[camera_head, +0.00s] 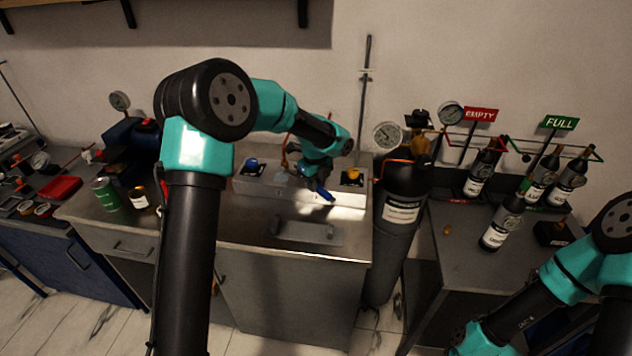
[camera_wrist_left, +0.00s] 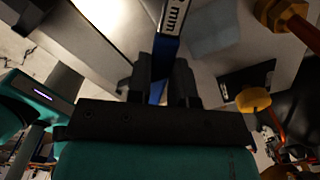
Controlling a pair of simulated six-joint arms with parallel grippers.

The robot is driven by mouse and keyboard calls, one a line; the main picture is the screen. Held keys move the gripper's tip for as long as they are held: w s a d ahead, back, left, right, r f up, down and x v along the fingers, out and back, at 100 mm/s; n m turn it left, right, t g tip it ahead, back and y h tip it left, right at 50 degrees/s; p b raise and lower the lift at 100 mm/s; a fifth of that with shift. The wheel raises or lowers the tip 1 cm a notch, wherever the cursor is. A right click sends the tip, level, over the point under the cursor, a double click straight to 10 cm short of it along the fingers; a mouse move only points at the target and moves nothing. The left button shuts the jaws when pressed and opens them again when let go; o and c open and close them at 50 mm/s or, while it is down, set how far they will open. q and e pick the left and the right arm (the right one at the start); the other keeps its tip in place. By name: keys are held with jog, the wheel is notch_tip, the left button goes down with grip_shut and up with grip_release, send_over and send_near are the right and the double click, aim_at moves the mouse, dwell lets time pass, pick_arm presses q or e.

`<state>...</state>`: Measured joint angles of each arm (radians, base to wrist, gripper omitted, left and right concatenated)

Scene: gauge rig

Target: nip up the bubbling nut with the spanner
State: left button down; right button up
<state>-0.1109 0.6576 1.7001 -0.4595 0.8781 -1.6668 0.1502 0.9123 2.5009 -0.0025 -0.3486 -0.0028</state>
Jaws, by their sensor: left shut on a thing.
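My left gripper (camera_head: 320,188) is shut on a blue spanner (camera_head: 326,196) above the grey bench. A brass hex nut (camera_wrist_left: 284,14) shows at the top right of that view, apart from the visible part of the spanner. The spanner's far end is out of view there. No bubbles can be made out. My right arm shows at the lower right, but its gripper is out of view.
A metal panel on the bench (camera_head: 240,228) carries a blue knob (camera_head: 252,163) and a yellow knob (camera_head: 352,176). A dark cylinder (camera_head: 402,212) stands right of the bench. Several bottles stand near the EMPTY sign (camera_head: 481,115) and FULL sign (camera_head: 559,122). Cans stand at the left.

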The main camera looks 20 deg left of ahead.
pick_arm(q)
jog(key=shift+w+a, duration=0.1)
jog(key=shift+a, duration=0.05)
dwell(0.5)
jog(key=shift+w+a, duration=0.5)
jog(key=shift+a, duration=0.35)
jog(key=shift+w+a, duration=0.5)
jog(key=shift+a, duration=0.4)
dwell(1.4)
jog(key=c, duration=1.6)
grip_release()
grip_shut()
jog(key=shift+s+a, duration=0.1)
